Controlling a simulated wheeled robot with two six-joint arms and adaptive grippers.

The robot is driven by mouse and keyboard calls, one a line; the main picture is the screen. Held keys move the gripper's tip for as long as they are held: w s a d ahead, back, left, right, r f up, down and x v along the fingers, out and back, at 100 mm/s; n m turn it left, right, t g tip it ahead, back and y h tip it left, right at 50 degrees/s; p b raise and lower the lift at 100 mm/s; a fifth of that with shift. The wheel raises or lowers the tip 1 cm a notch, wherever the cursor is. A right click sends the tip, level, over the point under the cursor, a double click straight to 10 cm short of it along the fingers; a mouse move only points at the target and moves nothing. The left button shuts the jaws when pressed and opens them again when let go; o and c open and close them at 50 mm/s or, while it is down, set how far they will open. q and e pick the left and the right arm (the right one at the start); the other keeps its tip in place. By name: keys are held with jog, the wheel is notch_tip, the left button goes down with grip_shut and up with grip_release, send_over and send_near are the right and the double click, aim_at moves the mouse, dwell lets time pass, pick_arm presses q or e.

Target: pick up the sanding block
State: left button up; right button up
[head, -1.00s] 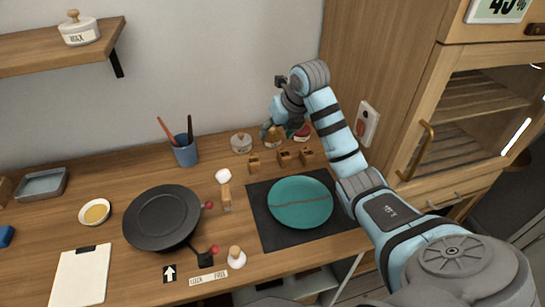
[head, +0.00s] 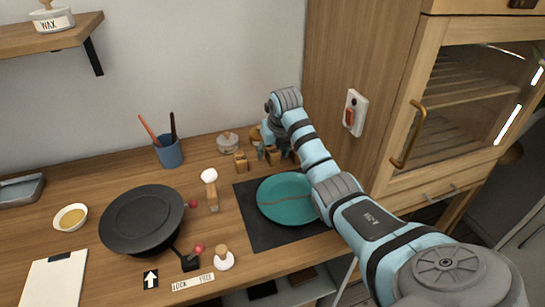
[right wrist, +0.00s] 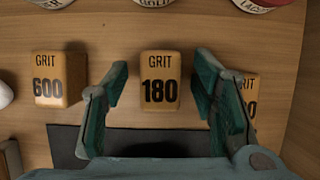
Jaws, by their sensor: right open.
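Three wooden sanding blocks with grit labels stand in a row. In the right wrist view, the GRIT 180 block (right wrist: 161,82) is in the middle, the GRIT 600 block (right wrist: 60,80) at the left, and a third block (right wrist: 250,92) at the right, its number partly hidden by my finger. My right gripper (right wrist: 162,66) is open, with one finger on each side of the 180 block and a gap at both sides. In the head view, my right gripper (head: 272,149) is low over the row; the left block (head: 241,162) shows clearly. My left gripper is out of view.
A dark mat (head: 245,215) with a teal mended plate (head: 287,198) lies in front of the blocks. Round tins, including one pale jar (head: 228,143), stand behind them. A wooden cabinet (head: 337,60) rises at the right. A black pan-like turntable (head: 141,219) stands at the left.

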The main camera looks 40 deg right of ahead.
aim_at(273, 149)
jog(key=c, duration=1.2)
jog(key=shift+r, duration=0.15)
notch_tip(273, 149, up, 8)
jog(key=p, duration=0.3)
notch_tip(273, 149, up, 12)
jog(key=p, duration=1.2)
